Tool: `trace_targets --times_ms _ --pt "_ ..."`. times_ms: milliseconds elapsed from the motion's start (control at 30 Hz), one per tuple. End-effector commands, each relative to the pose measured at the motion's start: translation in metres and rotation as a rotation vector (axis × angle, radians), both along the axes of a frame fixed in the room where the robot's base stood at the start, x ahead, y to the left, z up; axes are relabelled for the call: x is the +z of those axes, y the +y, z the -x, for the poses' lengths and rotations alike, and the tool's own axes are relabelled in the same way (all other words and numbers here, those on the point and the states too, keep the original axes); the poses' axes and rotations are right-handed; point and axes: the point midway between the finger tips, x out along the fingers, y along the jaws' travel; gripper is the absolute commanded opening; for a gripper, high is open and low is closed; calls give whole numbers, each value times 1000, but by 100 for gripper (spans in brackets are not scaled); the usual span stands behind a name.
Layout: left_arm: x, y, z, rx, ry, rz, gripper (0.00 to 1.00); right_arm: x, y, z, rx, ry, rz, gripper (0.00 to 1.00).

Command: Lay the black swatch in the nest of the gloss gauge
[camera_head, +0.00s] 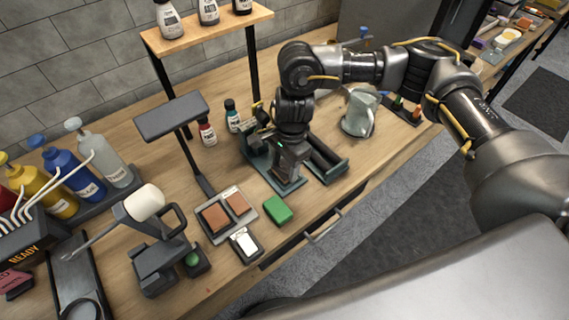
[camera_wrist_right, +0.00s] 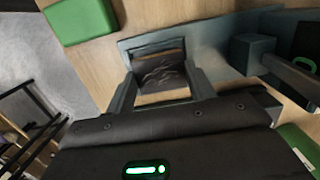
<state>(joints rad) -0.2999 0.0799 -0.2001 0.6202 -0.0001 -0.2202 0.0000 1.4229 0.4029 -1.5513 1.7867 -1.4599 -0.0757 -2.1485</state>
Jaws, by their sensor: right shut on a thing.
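My right gripper (camera_head: 286,168) is low over a teal-grey fixture (camera_head: 254,164) on the bench, which I take for the gloss gauge. In the right wrist view the gripper is shut on a dark, creased patch (camera_wrist_right: 160,68), which looks like the black swatch, lying between its fingers. The fixture's teal-grey base (camera_wrist_right: 215,45) spreads around and behind it. Whether the swatch touches the nest is hard to tell, and the head view hides the swatch behind my gripper. My left gripper is not in view.
A green block (camera_head: 278,209) lies just in front of the fixture. A tray with brown swatches (camera_head: 255,217) and a small white-topped box (camera_head: 245,244) are to its left. A dark post stand (camera_head: 172,115) and small bottles (camera_head: 207,132) stand behind. A grey-white cloth-like object (camera_head: 360,112) is right.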

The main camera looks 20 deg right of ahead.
Motion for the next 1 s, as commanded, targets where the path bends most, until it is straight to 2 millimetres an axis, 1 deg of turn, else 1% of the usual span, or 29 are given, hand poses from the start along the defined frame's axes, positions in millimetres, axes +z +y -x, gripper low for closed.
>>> trace_targets --times_ms 400,1000 --pt "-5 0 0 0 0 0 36 -1 0 1 0 0 0 32" --pt "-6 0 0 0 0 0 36 -1 0 1 0 0 0 32"
